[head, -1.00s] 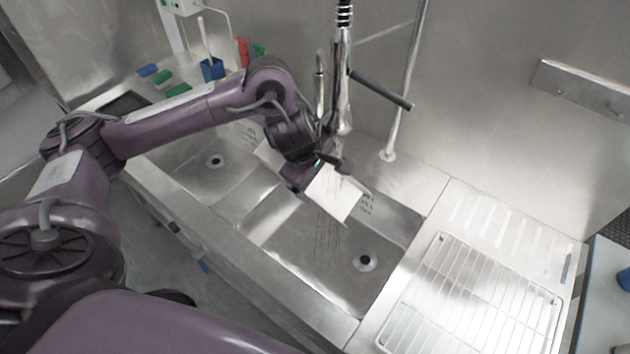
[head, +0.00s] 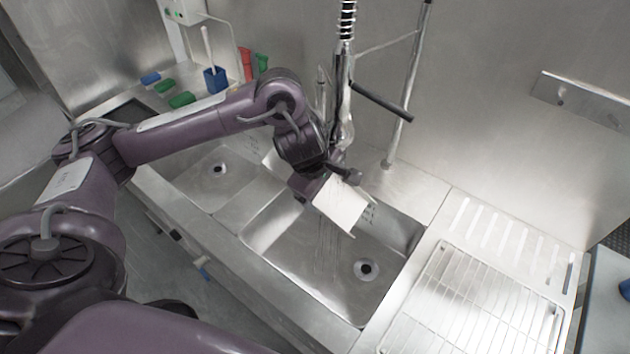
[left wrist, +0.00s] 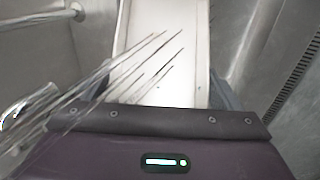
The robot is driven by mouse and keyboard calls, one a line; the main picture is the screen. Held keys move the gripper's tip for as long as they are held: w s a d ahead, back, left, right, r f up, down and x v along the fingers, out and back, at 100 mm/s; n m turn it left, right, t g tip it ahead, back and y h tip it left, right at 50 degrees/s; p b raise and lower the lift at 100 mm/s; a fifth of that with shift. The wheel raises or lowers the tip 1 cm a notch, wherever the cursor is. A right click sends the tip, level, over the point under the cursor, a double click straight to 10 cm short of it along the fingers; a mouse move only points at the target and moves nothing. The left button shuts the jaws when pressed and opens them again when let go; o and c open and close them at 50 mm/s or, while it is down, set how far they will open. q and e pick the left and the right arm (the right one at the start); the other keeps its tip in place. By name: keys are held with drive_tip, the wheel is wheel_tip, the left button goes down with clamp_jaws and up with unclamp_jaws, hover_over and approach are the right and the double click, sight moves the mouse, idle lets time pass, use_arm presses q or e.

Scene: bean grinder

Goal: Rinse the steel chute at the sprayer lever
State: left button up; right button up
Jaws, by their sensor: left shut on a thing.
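The steel chute (head: 341,204) is a pale, bright channel held tilted over the right sink basin. My left gripper (head: 318,184) is shut on its upper end. In the left wrist view the chute (left wrist: 165,50) runs away from the gripper (left wrist: 160,108) between raised side walls. Thin streaks of water cross the chute in that view, and fine streaks fall below it into the basin (head: 290,262). The sprayer (head: 343,90) hangs just behind the gripper. Its dark lever (head: 381,96) sticks out to the right. My right gripper is not in view.
A wire rack (head: 470,300) lies on the drainboard at the right. A second basin (head: 215,175) is at the left, with a blue holder (head: 215,79) and green and blue blocks behind it. A steel riser pipe (head: 408,95) stands behind the sink.

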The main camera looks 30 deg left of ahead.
use_arm(q)
drive_tip(key=shift+a, duration=0.15)
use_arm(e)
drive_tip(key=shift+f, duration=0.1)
use_arm(q)
drive_tip(key=shift+s+a+b, duration=0.1)
drive_tip(key=shift+a+b, duration=0.3)
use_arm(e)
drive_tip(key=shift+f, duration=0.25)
use_arm(q)
drive_tip(key=shift+s, duration=0.1)
drive_tip(key=s+d+p, duration=0.1)
drive_tip(key=s+d, duration=0.1)
drive_tip(key=s, duration=0.5)
drive_tip(key=shift+s, duration=0.3)
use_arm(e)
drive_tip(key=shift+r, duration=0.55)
use_arm(q)
drive_tip(key=shift+r, duration=0.1)
idle(0.6)
drive_tip(key=s+d+r+p, duration=0.1)
drive_tip(key=s+r+p, duration=0.3)
drive_tip(key=s+p, duration=0.1)
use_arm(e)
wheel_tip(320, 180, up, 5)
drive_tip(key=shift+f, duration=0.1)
use_arm(q)
drive_tip(key=shift+w+f, duration=0.1)
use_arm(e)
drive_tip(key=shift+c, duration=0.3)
